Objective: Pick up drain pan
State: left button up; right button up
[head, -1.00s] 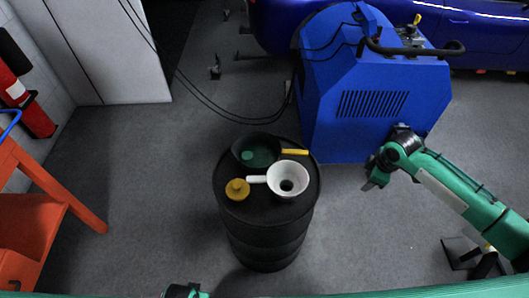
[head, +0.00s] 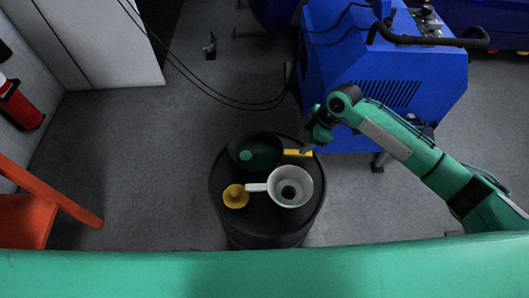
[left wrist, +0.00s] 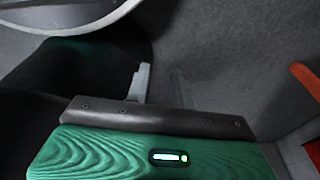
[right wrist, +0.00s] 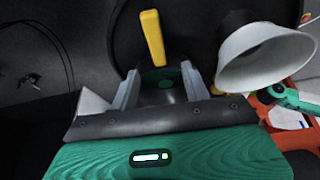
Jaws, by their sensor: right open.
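The drain pan (head: 256,153) is a dark round pan with a green inside and a yellow handle (head: 297,153) pointing right. It rests on a black drum in the head view. My right gripper (head: 310,146) is open and empty, by the handle's outer end. In the right wrist view the handle (right wrist: 152,40) shows beyond the two fingers, and part of the dark and green pan (right wrist: 165,85) shows between them. My left gripper (left wrist: 160,85) shows in the left wrist view; one finger is dim, so its opening is unclear.
A white funnel (head: 306,177) and a yellow cap-like piece (head: 235,196) share the drum top (head: 270,212), close to the pan. A blue machine (head: 380,70) stands behind the right arm. An orange cart (head: 25,215) is at left. Floor left of the drum is clear.

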aim_at(293, 152)
jog(key=x, duration=0.9)
jog(key=shift+w+f, duration=0.15)
jog(key=shift+f, duration=0.2)
grip_shut()
